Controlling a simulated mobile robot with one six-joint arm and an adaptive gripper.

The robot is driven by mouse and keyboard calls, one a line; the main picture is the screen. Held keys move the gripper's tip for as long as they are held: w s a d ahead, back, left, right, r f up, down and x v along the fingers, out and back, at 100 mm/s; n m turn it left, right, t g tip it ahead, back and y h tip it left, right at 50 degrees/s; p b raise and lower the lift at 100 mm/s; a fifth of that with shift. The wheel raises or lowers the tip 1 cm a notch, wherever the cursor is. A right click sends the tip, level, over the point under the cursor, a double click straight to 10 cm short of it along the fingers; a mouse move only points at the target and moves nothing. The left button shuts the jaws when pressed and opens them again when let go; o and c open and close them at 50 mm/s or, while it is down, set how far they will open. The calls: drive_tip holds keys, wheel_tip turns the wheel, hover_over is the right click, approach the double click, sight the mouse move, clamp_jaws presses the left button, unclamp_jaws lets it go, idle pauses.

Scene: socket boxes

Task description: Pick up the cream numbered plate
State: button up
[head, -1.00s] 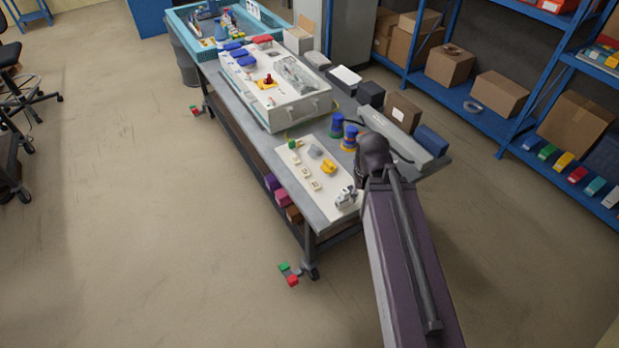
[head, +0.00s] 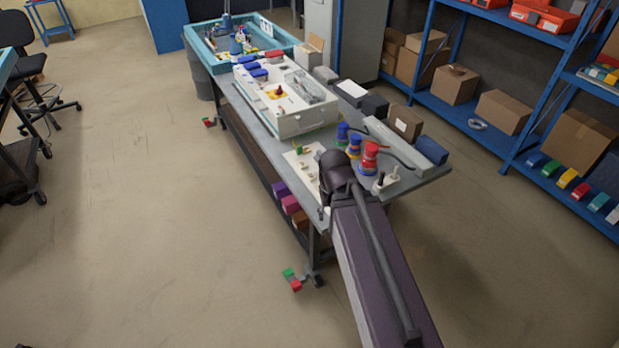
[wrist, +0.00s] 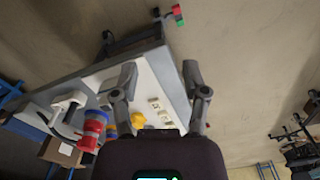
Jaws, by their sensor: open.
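Small cream plates (wrist: 154,103) with dark marks lie on a white mat (wrist: 146,82) on the bench, and a second one (wrist: 164,115) is beside it in the wrist view. Their numbers are too small to read. My gripper (wrist: 160,78) is open and empty, with its fingers spread apart above the mat and the plates showing between them. In the head view the mat (head: 292,158) is partly covered by my arm, and my fingers are mostly hidden.
A yellow piece (wrist: 138,120) sits near the plates. A white box (head: 300,122) is farther back. Red and green blocks (head: 292,280) lie on the floor.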

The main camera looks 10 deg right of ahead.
drive_tip(key=shift+o, duration=1.3)
drive_tip(key=shift+w+a, duration=0.1)
drive_tip(key=w+r+n+t+p, duration=0.1)
drive_tip(key=w, duration=2.6)
drive_tip(key=shift+w+d+r, duration=0.2)
drive_tip(key=shift+d, duration=0.05)
drive_tip(key=shift+f, duration=0.1)
drive_tip(key=b, duration=0.8)
hover_over(311, 176)
wheel_tip(311, 176, down, 8)
drive_tip(key=shift+s+f, duration=0.1)
drive_tip(key=shift+f, duration=0.1)
drive_tip(key=shift+w+f+b, duration=0.2)
drive_tip(key=shift+f+b, duration=2.35)
drive_tip(key=shift+b, duration=0.15)
drive_tip(key=shift+c, duration=0.2)
